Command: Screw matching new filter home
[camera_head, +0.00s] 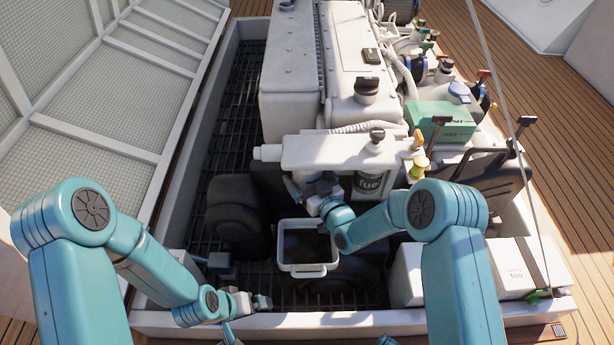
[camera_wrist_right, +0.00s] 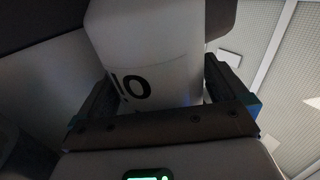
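A white oil filter (camera_wrist_right: 158,72) with dark lettering that looks like "oil" fills the middle of the right wrist view. My right gripper (camera_wrist_right: 165,95) has a finger on each side of it. In the head view this gripper (camera_head: 313,190) is under the left part of the engine's white filter housing (camera_head: 325,153), with a little of the filter showing. Whether its top touches the housing is hidden. A grey canister marked "fuel" (camera_head: 370,186) hangs under the housing to the right. My left gripper (camera_head: 262,302) is low at the left near the hatch's front edge, with nothing visible in it.
A white tray (camera_head: 308,270) with a dark inside stands below the right gripper. White boxes (camera_head: 518,266) sit on the hatch's right front corner. A green box (camera_head: 443,122) and hoses are on the engine's right. The grated floor (camera_head: 232,130) at left is free.

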